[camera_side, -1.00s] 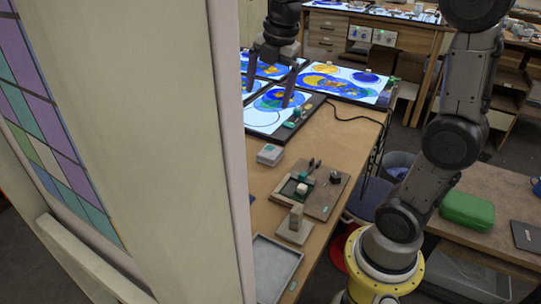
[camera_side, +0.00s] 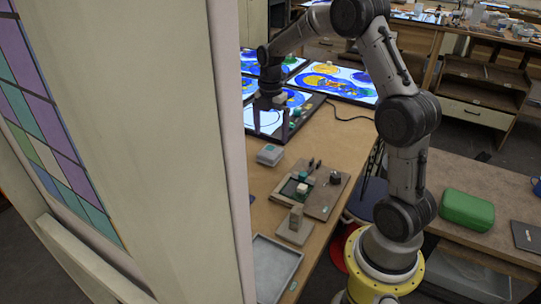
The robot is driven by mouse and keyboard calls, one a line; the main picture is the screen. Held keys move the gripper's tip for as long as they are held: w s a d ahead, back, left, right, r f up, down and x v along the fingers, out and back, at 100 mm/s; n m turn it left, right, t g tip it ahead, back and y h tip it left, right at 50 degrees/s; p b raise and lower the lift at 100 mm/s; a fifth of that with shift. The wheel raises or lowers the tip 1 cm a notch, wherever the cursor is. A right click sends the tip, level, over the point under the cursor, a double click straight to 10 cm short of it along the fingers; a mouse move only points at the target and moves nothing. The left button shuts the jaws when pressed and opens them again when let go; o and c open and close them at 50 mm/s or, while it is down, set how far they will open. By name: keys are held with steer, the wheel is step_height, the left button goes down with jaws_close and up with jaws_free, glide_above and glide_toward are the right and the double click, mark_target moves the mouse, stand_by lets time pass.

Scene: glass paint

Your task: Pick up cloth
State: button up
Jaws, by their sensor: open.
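My gripper (camera_side: 267,103) is low over the nearest lit glass panel (camera_side: 260,121), pointing down; its fingertips are dark and small here, and it looks open with nothing seen between the fingers. I cannot make out a cloth for certain. A small teal item (camera_side: 298,112) lies on the dark right edge of that panel, a little right of my gripper. Part of the panel is hidden behind my gripper and behind the pale post at left.
A grey box (camera_side: 270,155), a board with small tools (camera_side: 324,198), a wooden block (camera_side: 296,216) and an empty grey tray (camera_side: 275,268) stand along the bench. More lit painted panels (camera_side: 338,83) lie behind. A large pale post (camera_side: 225,150) blocks the left.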

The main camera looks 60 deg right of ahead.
mark_target(271, 151)
steer(key=shift+s+a+f, duration=0.1)
steer(key=shift+a+f, duration=0.1)
steer(key=shift+f, duration=1.35)
steer(key=shift+s+a+f, duration=0.1)
steer(key=shift+a+f, duration=0.1)
steer(key=shift+f, duration=1.3)
steer(key=c, duration=1.3)
steer(key=shift+r, duration=0.15)
